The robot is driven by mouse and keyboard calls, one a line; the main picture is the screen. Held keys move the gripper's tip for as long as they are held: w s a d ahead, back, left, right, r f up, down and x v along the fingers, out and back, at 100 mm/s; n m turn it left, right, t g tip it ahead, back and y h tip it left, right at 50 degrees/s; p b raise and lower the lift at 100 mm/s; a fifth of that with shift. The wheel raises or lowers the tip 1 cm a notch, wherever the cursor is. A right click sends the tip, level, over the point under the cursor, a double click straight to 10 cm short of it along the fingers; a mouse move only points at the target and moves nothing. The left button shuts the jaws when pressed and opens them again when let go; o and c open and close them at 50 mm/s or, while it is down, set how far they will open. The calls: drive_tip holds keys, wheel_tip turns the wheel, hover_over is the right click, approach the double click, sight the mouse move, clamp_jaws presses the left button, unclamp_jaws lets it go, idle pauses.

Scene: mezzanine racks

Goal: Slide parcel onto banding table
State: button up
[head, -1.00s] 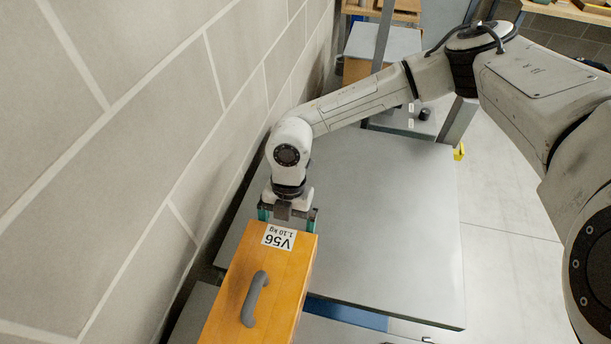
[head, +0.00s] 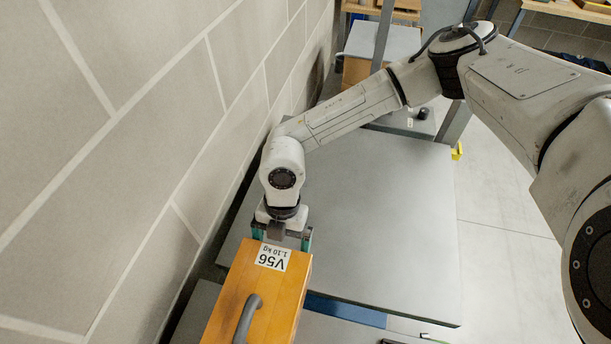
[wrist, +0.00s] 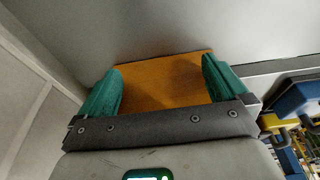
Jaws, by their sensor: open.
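The parcel is an orange wooden-looking box (head: 262,290) with a grey handle and a white label "V56 1.10 kg". It lies low in the head view beside the block wall, its near end cut off. My gripper (head: 282,239) is at its far end, with its teal fingers apart near the two side edges. In the wrist view the orange parcel (wrist: 160,82) shows between the open fingers; whether they touch it I cannot tell. A large grey tabletop (head: 385,220) lies beyond and right of the parcel. I cannot tell which surface is the banding table.
Another grey surface (head: 196,312) shows at the near left, with a blue part (head: 345,312) by the gap between the surfaces. The block wall (head: 120,150) runs close along the left. A grey post (head: 382,35) and a box stand at the back. Floor is clear at right.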

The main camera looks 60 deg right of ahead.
sight(276, 258)
drive_tip(key=shift+s+a, duration=0.2)
drive_tip(key=shift+a, duration=0.4)
drive_tip(key=shift+s+a+p, duration=0.25)
drive_tip(key=shift+a+p, duration=0.1)
drive_tip(key=shift+a, duration=0.25)
drive_tip(key=shift+s+a+p, duration=0.2)
drive_tip(key=shift+a+p, duration=0.1)
drive_tip(key=shift+a, duration=0.3)
idle(0.9)
drive_tip(key=shift+w+d, duration=0.3)
drive_tip(key=shift+d, duration=0.45)
drive_tip(key=shift+w+d, duration=0.25)
drive_tip(key=shift+d, duration=0.45)
drive_tip(key=s+a+p+v, duration=0.1)
drive_tip(key=a+p+v, duration=0.1)
drive_tip(key=p+v, duration=0.6)
drive_tip(key=shift+a+v, duration=0.55)
drive_tip(key=shift+v, duration=2)
drive_tip(key=shift+r, duration=0.15)
